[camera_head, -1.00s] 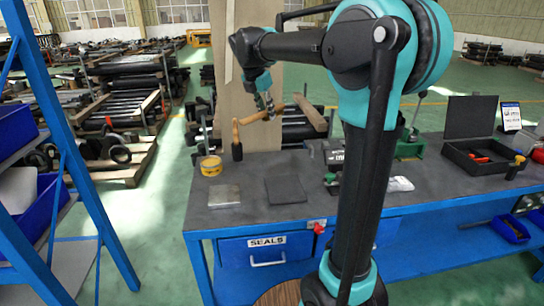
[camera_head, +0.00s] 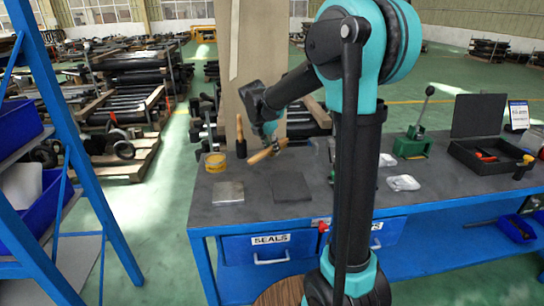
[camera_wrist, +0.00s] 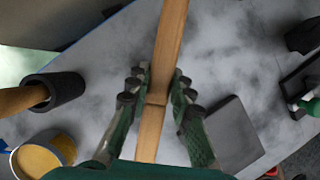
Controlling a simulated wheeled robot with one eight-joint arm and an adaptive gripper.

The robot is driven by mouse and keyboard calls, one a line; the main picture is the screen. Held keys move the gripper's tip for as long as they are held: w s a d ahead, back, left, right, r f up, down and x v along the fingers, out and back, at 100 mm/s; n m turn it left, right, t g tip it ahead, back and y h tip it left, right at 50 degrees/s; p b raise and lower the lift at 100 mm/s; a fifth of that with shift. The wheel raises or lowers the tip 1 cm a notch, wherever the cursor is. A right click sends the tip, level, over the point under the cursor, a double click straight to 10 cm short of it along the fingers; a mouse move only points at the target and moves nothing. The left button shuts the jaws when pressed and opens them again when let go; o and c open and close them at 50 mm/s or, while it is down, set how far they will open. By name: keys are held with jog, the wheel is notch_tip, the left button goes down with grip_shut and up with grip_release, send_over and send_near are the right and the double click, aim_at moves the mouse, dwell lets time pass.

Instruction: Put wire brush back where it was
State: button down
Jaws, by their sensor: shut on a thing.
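The wire brush shows as a long wooden handle (camera_head: 260,156), slanting, held a little above the back left part of the workbench (camera_head: 330,208). My gripper (camera_head: 272,140) is shut on it. In the wrist view the wooden handle (camera_wrist: 169,45) runs between the two green fingers (camera_wrist: 158,98), which close on it from both sides. The bristles cannot be made out. The gap to the bench top is hard to judge.
A black-headed mallet (camera_head: 241,148) stands handle up just left of the brush, with a yellow tape roll (camera_head: 215,162) beside it. A metal plate (camera_head: 228,192) and dark flat plate (camera_head: 291,186) lie in front. An open black case (camera_head: 480,150) is at right.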

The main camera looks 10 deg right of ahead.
aim_at(272, 155)
jog(key=shift+f, duration=1.75)
jog(key=shift+f, duration=0.15)
jog(key=c, duration=1.3)
grip_release()
jog(key=shift+c, duration=0.2)
jog(key=v, duration=1.2)
jog(key=shift+r, duration=0.2)
